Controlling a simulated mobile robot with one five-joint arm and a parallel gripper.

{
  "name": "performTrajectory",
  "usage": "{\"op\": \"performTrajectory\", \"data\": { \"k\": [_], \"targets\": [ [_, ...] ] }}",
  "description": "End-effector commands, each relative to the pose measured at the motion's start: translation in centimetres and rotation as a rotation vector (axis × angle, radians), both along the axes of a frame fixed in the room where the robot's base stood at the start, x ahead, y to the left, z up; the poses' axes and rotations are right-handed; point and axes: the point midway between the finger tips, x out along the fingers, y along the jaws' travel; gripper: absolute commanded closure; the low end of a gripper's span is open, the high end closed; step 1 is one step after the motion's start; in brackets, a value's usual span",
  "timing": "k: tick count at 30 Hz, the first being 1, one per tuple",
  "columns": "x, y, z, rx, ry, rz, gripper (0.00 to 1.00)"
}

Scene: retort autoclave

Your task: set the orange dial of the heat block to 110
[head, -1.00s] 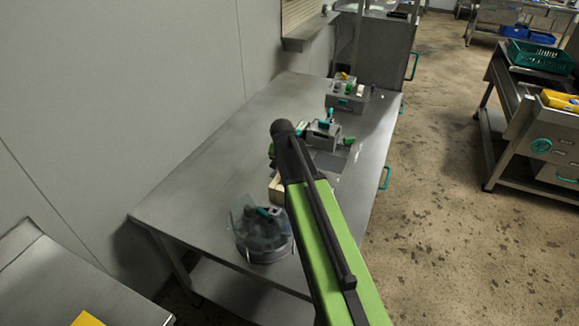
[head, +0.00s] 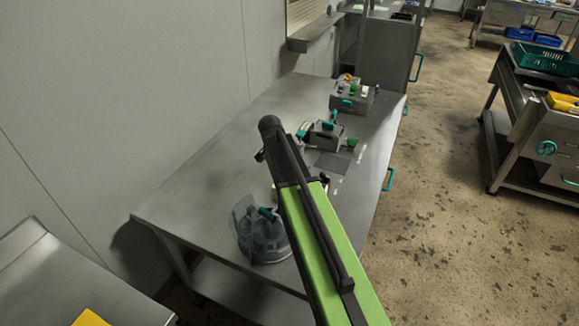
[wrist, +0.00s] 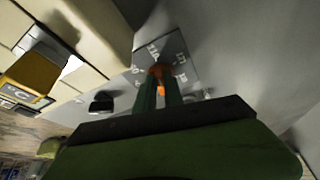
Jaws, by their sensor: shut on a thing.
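In the wrist view the orange dial (wrist: 157,71) sits on a grey face plate (wrist: 183,60) with white number marks around it. My gripper (wrist: 160,88) has its two green fingers closed around the dial, one on each side. A cream-coloured body (wrist: 95,35) adjoins the plate at the upper left. In the head view my arm hides the gripper and the dial; only a small cream edge shows beside the arm.
On the steel bench (head: 205,165) stand a clear round vessel (head: 262,238), a grey device with teal and green parts (head: 325,136) and another grey box (head: 352,103) farther back. A wall borders the bench on the left. Bare floor lies to the right.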

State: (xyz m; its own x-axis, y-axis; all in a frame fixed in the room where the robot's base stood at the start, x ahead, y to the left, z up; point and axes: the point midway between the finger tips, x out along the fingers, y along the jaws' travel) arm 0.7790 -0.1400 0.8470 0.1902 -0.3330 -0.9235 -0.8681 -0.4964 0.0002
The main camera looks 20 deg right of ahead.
Motion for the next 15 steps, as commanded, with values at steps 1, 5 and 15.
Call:
{"op": "performTrajectory", "data": {
  "k": [1, 5, 15],
  "targets": [
    [-0.04, 0.02, -0.02, 0.001, 0.001, -0.001, 1.0],
    [-0.04, 0.04, -0.02, 0.001, 0.001, -0.001, 1.0],
    [-0.05, 0.0, -0.02, 0.001, 0.001, -0.001, 0.65]
  ]
}}
